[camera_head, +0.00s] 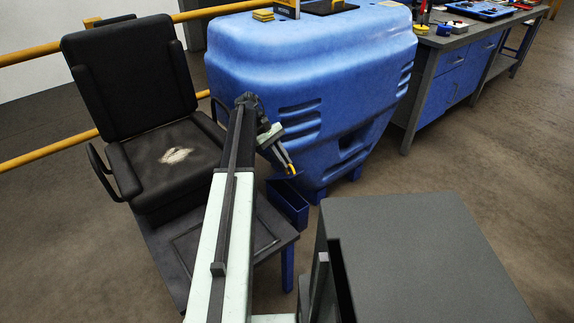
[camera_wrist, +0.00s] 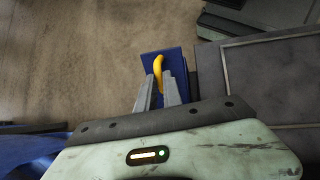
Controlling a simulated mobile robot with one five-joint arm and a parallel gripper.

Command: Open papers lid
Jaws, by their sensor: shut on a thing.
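My gripper (camera_head: 291,168) is shut on a curved yellow handle, which shows between its fingers in the wrist view (camera_wrist: 158,68). The handle stands on a small blue panel (camera_wrist: 176,58), which looks like the papers lid. In the head view, a thin blue edge of it (camera_head: 279,177) shows just under the gripper, above a narrow blue bin (camera_head: 291,212) beside the low table. The lid appears raised from the bin, but its exact angle is hard to tell. My arm and fingers hide part of the handle and bin.
A black chair (camera_head: 135,90) with a worn seat stands at the left by a yellow railing (camera_head: 30,152). A dark low table (camera_head: 268,238) is beside the bin. A large blue tank (camera_head: 330,60) stands close behind. Workbenches (camera_head: 450,75) line the right back.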

